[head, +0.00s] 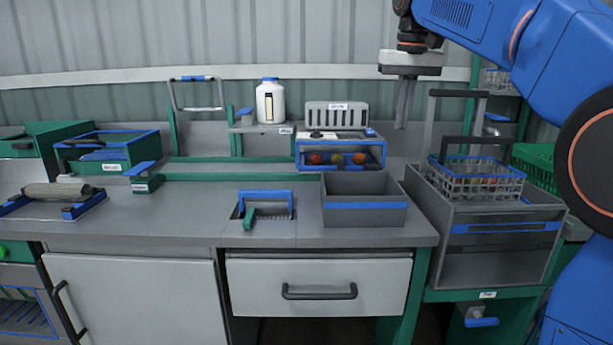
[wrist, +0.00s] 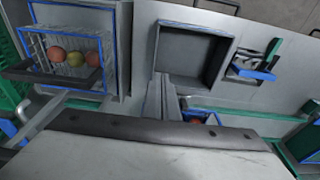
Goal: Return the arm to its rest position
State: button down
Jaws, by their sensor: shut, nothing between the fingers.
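My gripper (head: 403,103) hangs from my blue arm at the upper right in the head view, pointing down. Its fingers are together with nothing between them. It is raised above the back of the bench, to the right of the blue-framed box with tomatoes (head: 341,154). In the wrist view the closed fingers of my gripper (wrist: 163,95) show in the middle, in front of the bench surface, partly covering that box. My gripper looks apart from everything around it.
An empty grey bin (head: 364,215) stands at the bench's right front. A wire basket (head: 476,182) with tomatoes sits on a grey crate (head: 500,240) at right. A white jug (head: 270,102) stands on a back shelf. The bench's left middle (head: 190,215) is clear.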

jog(key=s+d+f+t, duration=0.1)
jog(key=s+d+f, duration=0.2)
jog(key=s+f, duration=1.4)
jog(key=s+d+f+t, duration=0.2)
jog(key=s+d+f, duration=0.1)
jog(key=s+f, duration=1.3)
notch_tip(320, 180, down, 3)
jog(key=shift+s+d+f, duration=0.2)
jog(key=shift+s+d, duration=0.1)
jog(key=shift+s, duration=0.1)
